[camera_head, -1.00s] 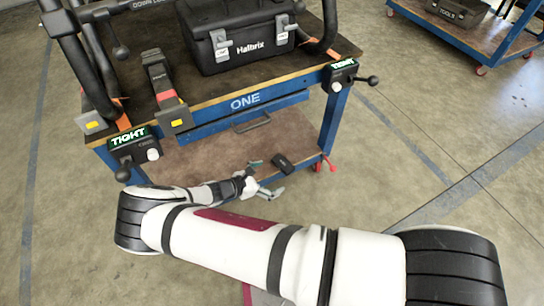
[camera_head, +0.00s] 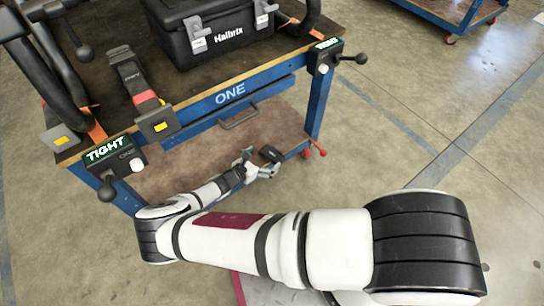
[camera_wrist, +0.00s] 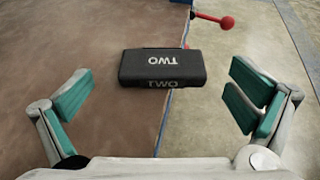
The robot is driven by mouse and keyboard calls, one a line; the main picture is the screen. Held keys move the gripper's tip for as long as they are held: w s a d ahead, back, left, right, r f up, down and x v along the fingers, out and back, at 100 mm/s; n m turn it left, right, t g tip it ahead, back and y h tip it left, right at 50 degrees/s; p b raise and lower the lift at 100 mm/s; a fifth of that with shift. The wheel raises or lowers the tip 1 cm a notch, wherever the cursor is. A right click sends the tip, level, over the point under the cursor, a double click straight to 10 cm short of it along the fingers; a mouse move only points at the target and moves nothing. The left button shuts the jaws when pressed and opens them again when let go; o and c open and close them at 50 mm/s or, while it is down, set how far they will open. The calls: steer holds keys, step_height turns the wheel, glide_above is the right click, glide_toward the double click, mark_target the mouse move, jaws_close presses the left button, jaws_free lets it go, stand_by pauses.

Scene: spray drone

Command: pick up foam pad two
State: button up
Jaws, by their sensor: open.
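Foam pad two is a small dark block marked "TWO" (camera_wrist: 161,68). In the wrist view it lies near the edge of the brown lower shelf (camera_wrist: 60,50), ahead of and between my open fingers. My gripper (camera_wrist: 160,105) has its green-padded fingers wide apart, one on each side, with nothing between the tips. In the head view the foam pad (camera_head: 270,154) lies on the lower shelf of the bench marked "ONE", close to its right front leg. My gripper (camera_head: 256,165) is right beside it there, partly overlapping it in view.
The blue bench's top (camera_head: 230,80) stands above the shelf, holding a black Halbrix case (camera_head: 215,35) and clamps. A red-knobbed lever (camera_wrist: 226,22) sticks out just beyond the pad. Open concrete floor (camera_head: 420,110) lies to the right.

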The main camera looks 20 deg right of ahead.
mark_target(273, 154)
steer(key=b+x, duration=0.2)
steer(key=x, duration=0.3)
steer(key=shift+s+d+f+b, duration=0.1)
steer(key=shift+s+f+b, duration=0.05)
steer(key=shift+f+b, duration=0.15)
steer(key=shift+r, duration=0.15)
steer(key=c, duration=0.6)
